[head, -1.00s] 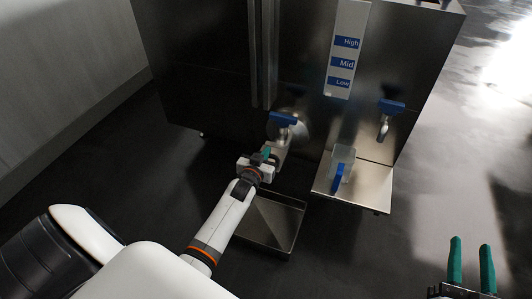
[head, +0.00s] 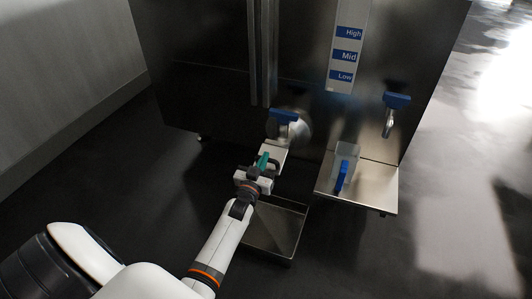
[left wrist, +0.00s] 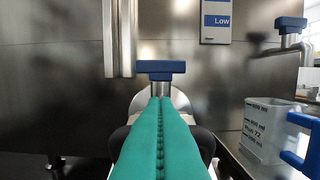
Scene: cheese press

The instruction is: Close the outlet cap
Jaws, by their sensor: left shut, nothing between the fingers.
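The outlet (head: 301,128) is a round metal fitting low on the machine front. A blue handle (head: 284,116) sits above it; it also shows in the left wrist view (left wrist: 160,68). My right gripper is not in view.
A metal tray (head: 290,240) lies on the floor below my left gripper. To the right, a shelf (head: 380,185) holds a clear measuring cup (head: 347,152) with a blue handle. Above it is a blue-handled tap (head: 396,101). Dark floor is clear at lower right.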

